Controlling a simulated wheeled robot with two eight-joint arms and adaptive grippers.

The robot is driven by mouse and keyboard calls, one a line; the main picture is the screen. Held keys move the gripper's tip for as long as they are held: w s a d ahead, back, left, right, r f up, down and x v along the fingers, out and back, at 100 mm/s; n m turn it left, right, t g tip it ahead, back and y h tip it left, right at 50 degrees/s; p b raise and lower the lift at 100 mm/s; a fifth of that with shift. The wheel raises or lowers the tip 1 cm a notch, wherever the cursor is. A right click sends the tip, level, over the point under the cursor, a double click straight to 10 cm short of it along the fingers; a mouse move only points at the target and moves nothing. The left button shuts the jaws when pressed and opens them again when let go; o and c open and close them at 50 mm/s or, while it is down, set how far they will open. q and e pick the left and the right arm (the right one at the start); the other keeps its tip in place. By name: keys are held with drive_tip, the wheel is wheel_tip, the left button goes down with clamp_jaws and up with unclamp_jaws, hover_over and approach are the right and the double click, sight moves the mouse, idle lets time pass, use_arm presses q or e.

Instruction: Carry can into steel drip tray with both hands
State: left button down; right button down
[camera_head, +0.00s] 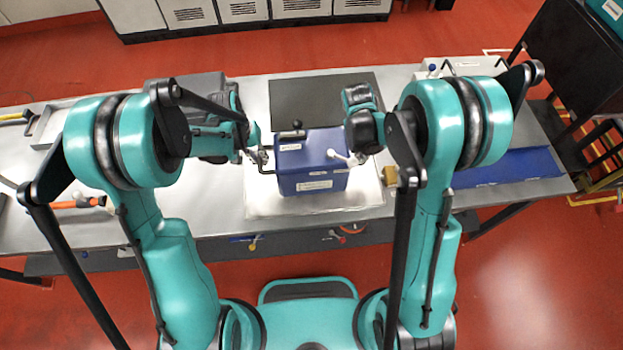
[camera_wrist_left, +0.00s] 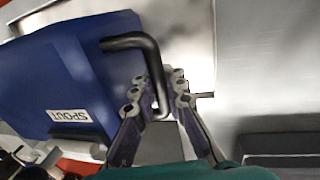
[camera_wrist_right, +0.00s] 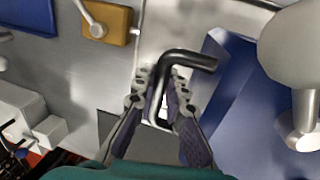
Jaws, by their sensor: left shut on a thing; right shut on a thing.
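The can (camera_head: 311,165) is a blue box with a dark knob on top and bent dark handles on its sides. It appears upright over the bright steel drip tray (camera_head: 262,203); I cannot tell whether its base touches the tray. My left gripper (camera_head: 262,157) is shut on the left handle, clear in the left wrist view (camera_wrist_left: 150,62) beside the label SPOUT. My right gripper (camera_head: 358,158) is shut on the right handle, seen in the right wrist view (camera_wrist_right: 190,58). The can hides much of the tray.
A dark mat (camera_head: 325,88) lies behind the can. A hammer (camera_head: 85,203) lies at the left. The bench's front edge is close to the tray.

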use_arm(q)
drive_tip(key=shift+f+b, duration=0.6)
drive_tip(key=shift+f, duration=0.1)
use_arm(e)
drive_tip(key=shift+f, duration=0.65)
use_arm(q)
drive_tip(key=c, duration=1.7)
unclamp_jaws()
use_arm(e)
drive_tip(key=c, duration=1.7)
unclamp_jaws()
use_arm(q)
drive_tip(key=shift+o, duration=0.7)
drive_tip(key=shift+s+r, duration=0.15)
use_arm(e)
drive_tip(key=shift+o, duration=0.6)
drive_tip(key=shift+s+r, duration=0.1)
drive_tip(key=shift+s, duration=0.05)
use_arm(q)
wheel_tip(320, 180, up, 8)
drive_tip(key=a, duration=0.1)
drive_tip(key=shift+a, duration=0.25)
use_arm(e)
wheel_tip(320, 180, up, 12)
drive_tip(key=a, duration=0.2)
drive_tip(key=shift+a, duration=0.15)
